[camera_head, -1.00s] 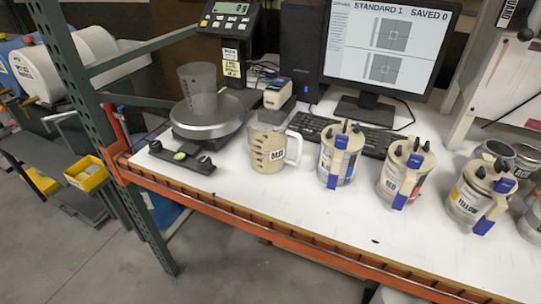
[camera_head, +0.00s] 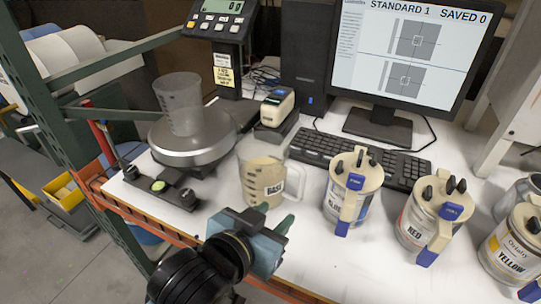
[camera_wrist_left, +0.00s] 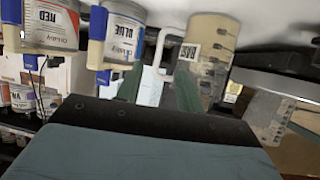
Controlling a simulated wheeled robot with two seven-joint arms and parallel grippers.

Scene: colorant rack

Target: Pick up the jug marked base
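The jug marked base (camera_head: 255,175) is a clear measuring jug with beige contents and a "BASE" label. It stands upright on the white bench, in front of the label printer, with its handle to the right. My left gripper (camera_head: 276,215) is just in front of the jug, low by the bench edge. In the left wrist view, which is upside down, the jug (camera_wrist_left: 208,62) shows beyond the green fingers (camera_wrist_left: 158,88). The fingers are apart with nothing between them, and the jug's handle shows in the gap, further off. My right gripper is not in view.
To the jug's right stand the blue can (camera_head: 345,190), the red can (camera_head: 425,215) and the yellow can (camera_head: 510,250). Behind left is a scale (camera_head: 195,140) with an empty clear cup (camera_head: 180,100). A keyboard (camera_head: 350,158) and monitor (camera_head: 408,50) are behind.

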